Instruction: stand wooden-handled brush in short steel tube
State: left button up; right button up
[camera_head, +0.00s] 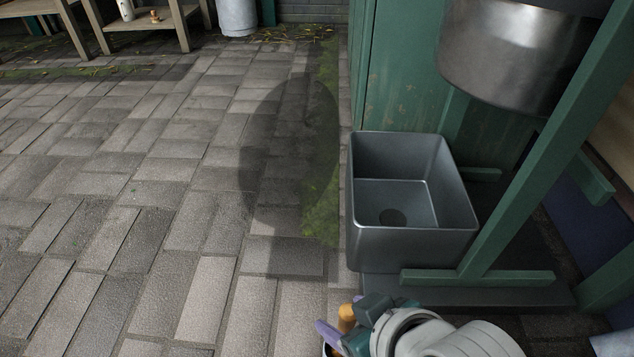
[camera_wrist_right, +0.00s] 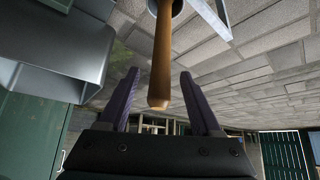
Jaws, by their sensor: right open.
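My right gripper (camera_head: 345,325) is at the bottom edge of the head view. Its fingers are open, one on each side of a brown wooden handle (camera_head: 346,316). In the right wrist view the open purple fingers (camera_wrist_right: 158,75) show gaps on both sides of the wooden handle (camera_wrist_right: 161,50). The handle's rounded end points towards the gripper. Its other end goes into a round grey rim (camera_wrist_right: 178,7) at the top edge, seemingly a tube; its height and the brush head are hidden. My left gripper is out of view.
A grey steel basin (camera_head: 365,240) stands right of the middle, beside a green frame (camera_head: 520,205). A large steel vessel (camera_head: 500,60) hangs above it. Wooden benches (camera_head: 150,22) stand at the back left. The paved floor (camera_head: 150,200) at left is clear.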

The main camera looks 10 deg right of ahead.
jog(key=p+v, duration=0.8)
jog(key=v, duration=0.2)
jog(key=shift+p, duration=0.3)
dwell(0.4)
